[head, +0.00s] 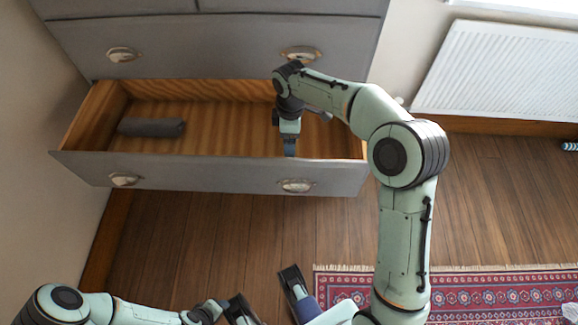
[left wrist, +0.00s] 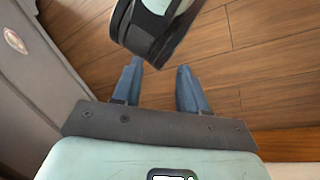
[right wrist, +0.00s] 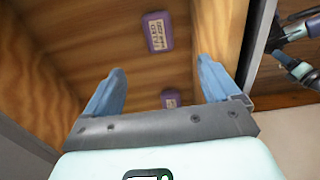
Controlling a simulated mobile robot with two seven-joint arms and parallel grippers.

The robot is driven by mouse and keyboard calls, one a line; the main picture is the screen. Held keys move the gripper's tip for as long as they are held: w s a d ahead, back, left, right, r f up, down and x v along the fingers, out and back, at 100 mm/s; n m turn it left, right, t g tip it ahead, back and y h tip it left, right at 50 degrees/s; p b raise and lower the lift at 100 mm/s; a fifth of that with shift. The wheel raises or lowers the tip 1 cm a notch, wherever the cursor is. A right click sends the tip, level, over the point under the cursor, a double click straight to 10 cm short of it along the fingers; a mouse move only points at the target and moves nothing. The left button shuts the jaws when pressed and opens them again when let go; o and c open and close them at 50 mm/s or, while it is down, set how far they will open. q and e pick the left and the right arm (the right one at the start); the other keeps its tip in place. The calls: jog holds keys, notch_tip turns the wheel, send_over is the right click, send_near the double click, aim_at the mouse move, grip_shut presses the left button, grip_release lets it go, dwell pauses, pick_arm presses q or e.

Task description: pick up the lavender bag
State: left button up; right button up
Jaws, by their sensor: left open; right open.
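Two small purple labelled bags show in the right wrist view: one lavender bag (right wrist: 158,32) lies beyond the fingertips, and a second purple bag (right wrist: 170,98) shows between the fingers, its lower edge close to the palm. The label lettering is too small to read surely. In the head view I cannot make out either bag clearly; my right arm covers that part of the drawer. My right gripper (right wrist: 160,66) is open and empty, pointing down into the open drawer (head: 230,174) near its front right. My left gripper (left wrist: 158,68) is open and empty over the floor.
A dark grey rolled item (head: 151,127) lies at the drawer's left. The drawer's wooden side wall (right wrist: 218,28) is close to my right gripper's right finger. A patterned rug (head: 480,295) and a white radiator (head: 500,70) are at the right. Bare wood floor lies before the drawer.

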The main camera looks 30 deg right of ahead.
notch_tip(320, 180, down, 11)
jog(key=b, duration=0.3)
jog(key=shift+w+d+f, duration=0.1)
notch_tip(320, 180, down, 3)
jog(key=shift+r+b, duration=0.1)
jog(key=shift+b, duration=0.55)
jog(key=shift+f, duration=0.65)
pick_arm(q)
jog(key=w+a+f+t+y, duration=0.1)
jog(key=w+a+f, duration=0.2)
jog(key=f, duration=0.3)
jog(key=shift+w, duration=0.85)
pick_arm(e)
jog(key=c, duration=1)
jog(key=shift+c, duration=0.2)
jog(key=shift+r, duration=0.2)
